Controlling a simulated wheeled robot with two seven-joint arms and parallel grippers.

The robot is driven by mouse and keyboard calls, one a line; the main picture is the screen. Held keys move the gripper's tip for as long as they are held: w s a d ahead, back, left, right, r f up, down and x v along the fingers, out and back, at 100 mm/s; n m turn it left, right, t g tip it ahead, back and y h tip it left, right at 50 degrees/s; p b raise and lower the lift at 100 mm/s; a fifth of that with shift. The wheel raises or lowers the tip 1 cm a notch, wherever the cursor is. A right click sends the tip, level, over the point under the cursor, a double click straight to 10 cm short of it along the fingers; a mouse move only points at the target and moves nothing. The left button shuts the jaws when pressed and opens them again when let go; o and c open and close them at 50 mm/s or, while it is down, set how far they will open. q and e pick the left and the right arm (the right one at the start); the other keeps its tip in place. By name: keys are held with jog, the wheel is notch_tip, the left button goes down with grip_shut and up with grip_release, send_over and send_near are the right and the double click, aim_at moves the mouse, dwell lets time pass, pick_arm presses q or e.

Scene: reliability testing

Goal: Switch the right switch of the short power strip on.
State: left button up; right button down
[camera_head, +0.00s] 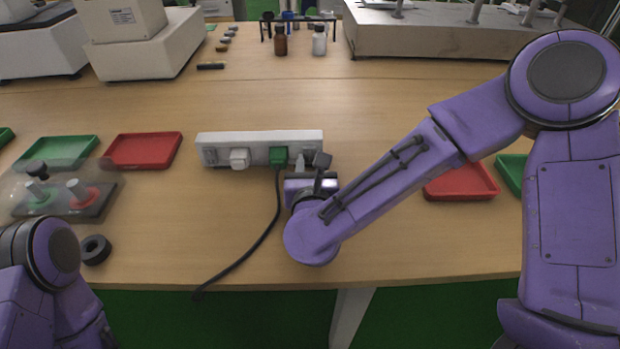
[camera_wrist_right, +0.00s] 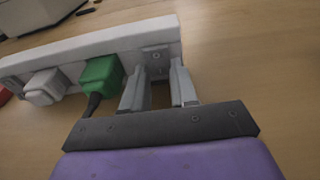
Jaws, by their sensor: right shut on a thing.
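The white power strip (camera_head: 220,138) lies on the table in front of me, and its right part also shows in the wrist view (camera_wrist_right: 120,42). A white plug (camera_head: 240,159) and a green plug (camera_head: 278,156) sit in it. My right gripper (camera_head: 312,164) is at the strip's right end, right of the green plug. In the wrist view its fingers (camera_wrist_right: 158,80) stand on both sides of the right switch (camera_wrist_right: 157,70), shut on it. The fingers partly hide the switch, and I cannot tell its position. My left gripper is out of view.
A black cable (camera_head: 262,238) runs from the green plug to the table's front edge. Red trays (camera_head: 145,150) (camera_head: 462,183) and green trays lie on both sides. A clear-covered box (camera_head: 65,190) and black ring (camera_head: 95,249) are at left. Bottles (camera_head: 280,42) stand behind.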

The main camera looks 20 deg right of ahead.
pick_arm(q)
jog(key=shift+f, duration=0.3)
pick_arm(e)
jog(key=c, duration=0.9)
grip_release()
